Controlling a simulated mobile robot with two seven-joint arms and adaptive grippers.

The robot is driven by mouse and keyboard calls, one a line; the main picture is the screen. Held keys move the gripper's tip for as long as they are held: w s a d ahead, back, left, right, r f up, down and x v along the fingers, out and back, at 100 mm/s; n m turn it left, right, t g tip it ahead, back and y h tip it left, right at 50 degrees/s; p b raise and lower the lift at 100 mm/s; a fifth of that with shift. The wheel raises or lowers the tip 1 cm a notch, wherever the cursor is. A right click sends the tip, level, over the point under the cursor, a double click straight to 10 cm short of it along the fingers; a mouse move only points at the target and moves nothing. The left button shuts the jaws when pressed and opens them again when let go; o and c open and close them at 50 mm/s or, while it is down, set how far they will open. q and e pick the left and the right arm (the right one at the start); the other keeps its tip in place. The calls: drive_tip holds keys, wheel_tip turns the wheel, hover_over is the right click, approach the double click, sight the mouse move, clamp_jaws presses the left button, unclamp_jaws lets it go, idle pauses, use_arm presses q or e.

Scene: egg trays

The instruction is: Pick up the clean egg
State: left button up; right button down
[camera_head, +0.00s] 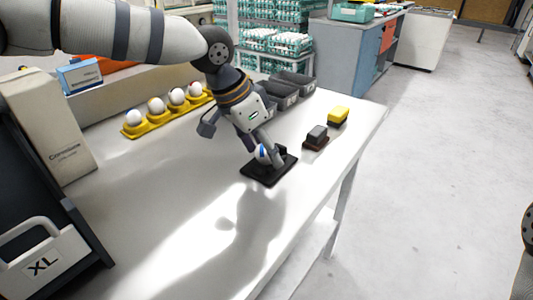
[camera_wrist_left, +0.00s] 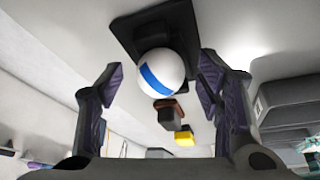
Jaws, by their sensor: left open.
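A white egg with a blue stripe (camera_head: 262,154) rests on a small black stand (camera_head: 255,174) on the table. It also shows in the left wrist view (camera_wrist_left: 161,75), looking clean, with the black stand (camera_wrist_left: 125,24) behind it. My left gripper (camera_head: 243,146) is open above the stand. In the left wrist view its fingers (camera_wrist_left: 162,78) are spread to either side of the egg. The right finger is close to the egg, and a gap shows on the left. Contact cannot be told. My right gripper is not in view.
A yellow tray (camera_head: 165,122) holds several white eggs at the back. Dark bins (camera_head: 283,97) stand behind my gripper.

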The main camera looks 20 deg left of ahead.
use_arm(q)
drive_tip(key=shift+w+f, duration=0.1)
drive_tip(key=shift+f, duration=0.15)
drive_tip(key=shift+r, duration=0.1)
drive_tip(key=c, duration=0.8)
drive_tip(key=shift+o, duration=0.2)
